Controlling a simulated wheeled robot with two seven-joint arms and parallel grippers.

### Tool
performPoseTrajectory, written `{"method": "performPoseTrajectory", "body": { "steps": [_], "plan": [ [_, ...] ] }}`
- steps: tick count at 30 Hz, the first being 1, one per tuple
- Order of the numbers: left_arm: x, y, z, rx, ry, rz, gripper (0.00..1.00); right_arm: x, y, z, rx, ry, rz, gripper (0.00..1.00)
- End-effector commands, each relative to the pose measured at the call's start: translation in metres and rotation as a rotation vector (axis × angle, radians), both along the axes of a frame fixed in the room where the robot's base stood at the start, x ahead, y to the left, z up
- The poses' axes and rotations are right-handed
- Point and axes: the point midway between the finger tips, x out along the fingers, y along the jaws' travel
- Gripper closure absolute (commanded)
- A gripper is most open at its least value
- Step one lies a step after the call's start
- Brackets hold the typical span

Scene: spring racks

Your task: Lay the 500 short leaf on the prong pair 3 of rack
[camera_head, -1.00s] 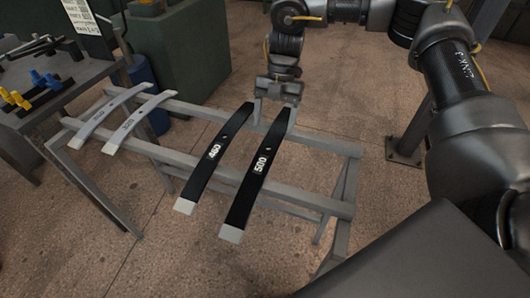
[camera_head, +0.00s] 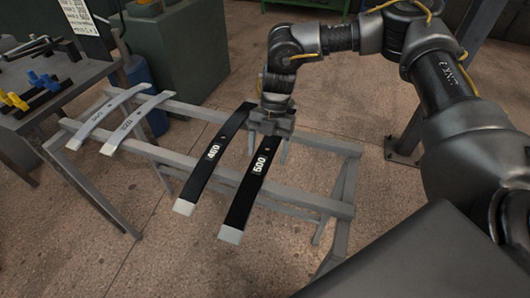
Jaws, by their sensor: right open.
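The black leaf marked 500 (camera_head: 240,207) lies across the two long rails of the grey rack (camera_head: 318,203), with its pale near tip past the front rail. My right gripper (camera_head: 269,143) is open over the far part of this leaf, with a finger showing on each side of it. The gripper hides the leaf's far end, and I cannot tell whether the fingers touch it. My left gripper is not in view. I cannot make out prong pair 3 or any prong numbers.
Two pale grey leaves (camera_head: 137,122) (camera_head: 100,114) lie on the rack's left part. A tool bench (camera_head: 60,75) stands at the left. The rails right of the 500 leaf are bare.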

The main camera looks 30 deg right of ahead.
Motion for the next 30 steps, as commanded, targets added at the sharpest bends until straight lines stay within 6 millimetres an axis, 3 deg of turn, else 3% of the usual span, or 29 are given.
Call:
{"method": "performPoseTrajectory", "body": {
  "steps": [2, 18, 30],
  "plan": [
    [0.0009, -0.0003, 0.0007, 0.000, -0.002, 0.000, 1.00, 0.0001, 0.0000, 0.0002, 0.000, 0.000, 0.000, 0.29],
    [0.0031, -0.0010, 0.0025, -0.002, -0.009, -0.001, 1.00, 0.0003, -0.0003, 0.0006, 0.000, 0.000, 0.000, 0.98],
    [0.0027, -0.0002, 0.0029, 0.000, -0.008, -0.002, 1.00, 0.0011, 0.0004, 0.0027, 0.003, -0.003, 0.000, 1.00]
  ]
}}
